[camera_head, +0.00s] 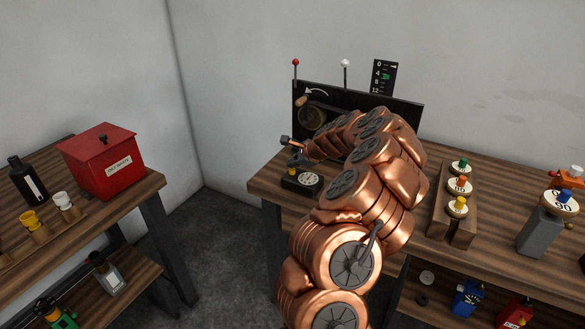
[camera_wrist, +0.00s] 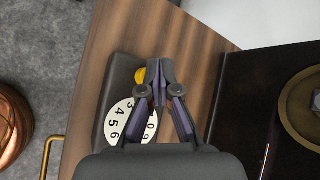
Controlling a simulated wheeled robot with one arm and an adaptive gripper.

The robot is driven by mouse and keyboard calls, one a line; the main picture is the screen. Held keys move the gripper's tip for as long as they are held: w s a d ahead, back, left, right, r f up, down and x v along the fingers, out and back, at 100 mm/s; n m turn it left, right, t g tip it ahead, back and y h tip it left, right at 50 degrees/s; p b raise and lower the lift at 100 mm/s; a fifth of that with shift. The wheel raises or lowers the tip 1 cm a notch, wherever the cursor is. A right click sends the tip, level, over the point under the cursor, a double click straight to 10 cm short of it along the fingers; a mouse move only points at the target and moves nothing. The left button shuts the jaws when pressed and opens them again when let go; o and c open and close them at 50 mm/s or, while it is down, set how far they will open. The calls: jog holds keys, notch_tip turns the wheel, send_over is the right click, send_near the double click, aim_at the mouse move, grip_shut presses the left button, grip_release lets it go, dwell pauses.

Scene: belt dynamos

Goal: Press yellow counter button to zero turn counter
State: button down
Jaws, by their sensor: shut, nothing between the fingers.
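The turn counter (camera_head: 311,187) is a small black box with a white numbered dial, near the left end of the dark wooden bench. Its yellow button (camera_head: 291,171) is at the box's left side. In the wrist view, the yellow button (camera_wrist: 139,76) shows just left of my gripper's fingertips, and the counter (camera_wrist: 112,100) lies partly behind the fingers. My gripper (camera_wrist: 161,68) is shut and empty, over the counter's edge beside the button. In the head view my gripper (camera_head: 297,160) is small, just above the counter. I cannot tell whether the fingers touch it.
A black panel (camera_head: 408,112) with a brass wheel stands behind the counter, close to the gripper's right in the wrist view. A wooden rack (camera_head: 462,228) with several topped discs is right of my arm. A red box (camera_head: 103,165) stands on the left bench.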

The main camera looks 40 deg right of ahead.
aim_at(293, 170)
jog(key=shift+r, duration=0.4)
jog(key=shift+r+p, duration=1.85)
jog(key=shift+r, duration=0.65)
